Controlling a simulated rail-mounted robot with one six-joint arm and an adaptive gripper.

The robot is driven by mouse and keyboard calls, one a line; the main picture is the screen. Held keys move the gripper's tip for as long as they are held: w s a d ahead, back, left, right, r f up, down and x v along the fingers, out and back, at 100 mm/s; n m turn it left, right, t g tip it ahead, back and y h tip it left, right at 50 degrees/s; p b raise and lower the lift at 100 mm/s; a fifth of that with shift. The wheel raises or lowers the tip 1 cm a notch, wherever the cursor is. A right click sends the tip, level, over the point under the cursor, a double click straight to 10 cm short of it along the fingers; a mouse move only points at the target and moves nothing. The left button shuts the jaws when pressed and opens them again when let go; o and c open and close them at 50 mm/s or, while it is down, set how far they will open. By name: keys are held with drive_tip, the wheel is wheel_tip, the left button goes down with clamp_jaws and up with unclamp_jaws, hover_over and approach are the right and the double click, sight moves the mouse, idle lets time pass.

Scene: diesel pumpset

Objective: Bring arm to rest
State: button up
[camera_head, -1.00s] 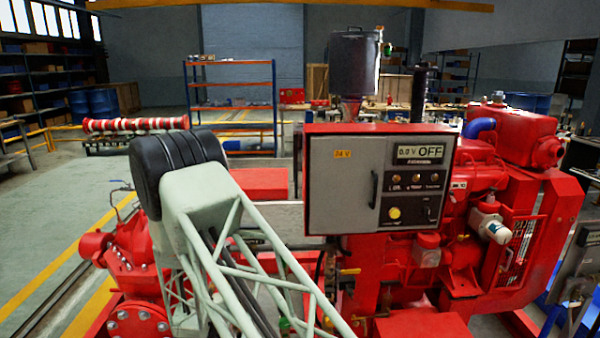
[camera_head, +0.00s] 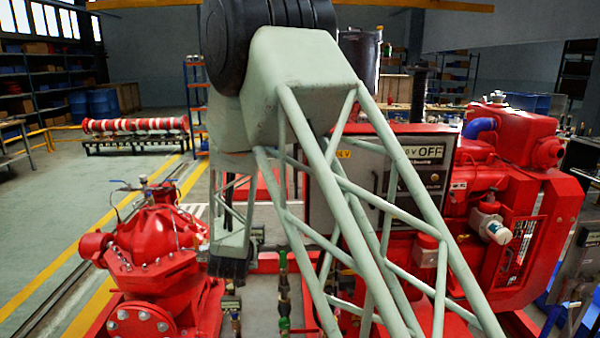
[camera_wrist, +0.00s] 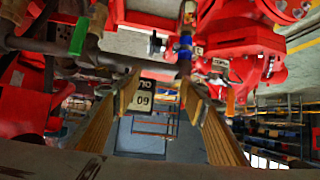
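My arm (camera_head: 300,75) crosses the middle of the head view, its lattice link rising from the bottom right to a dark elbow joint near the top. Beyond the elbow, a second link (camera_head: 230,205) hangs down beside the red pump (camera_head: 150,250). In the wrist view, my gripper (camera_wrist: 160,82) has its two tan fingers spread apart. No held object shows between them; a tag (camera_wrist: 143,97) and the room appear through the gap. The gripper's fingertips cannot be made out in the head view.
The control panel (camera_head: 320,205) reads OFF and is partly behind my arm. The red engine (camera_head: 490,200) stands at right. In the wrist view, which looks upside down, pipes with a green handle (camera_wrist: 79,37) and a blue valve (camera_wrist: 185,45) are close.

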drive_tip(key=s+d+r+g, duration=0.4)
drive_tip(key=s+d+r, duration=1.7)
drive_tip(key=d+r, duration=0.15)
drive_tip(key=s+d+r+g, duration=0.1)
drive_tip(key=s+d, duration=0.5)
drive_tip(key=s, duration=0.6)
drive_tip(key=s+d+r+m+g+h, duration=0.1)
drive_tip(key=s+d, duration=0.5)
drive_tip(key=s, duration=0.7)
drive_tip(key=s+d+r+m+g+h, duration=0.1)
drive_tip(key=s+d, duration=0.5)
drive_tip(key=s, duration=0.6)
drive_tip(key=shift+s+d+r, duration=0.4)
drive_tip(key=shift+r, duration=0.1)
idle(1.5)
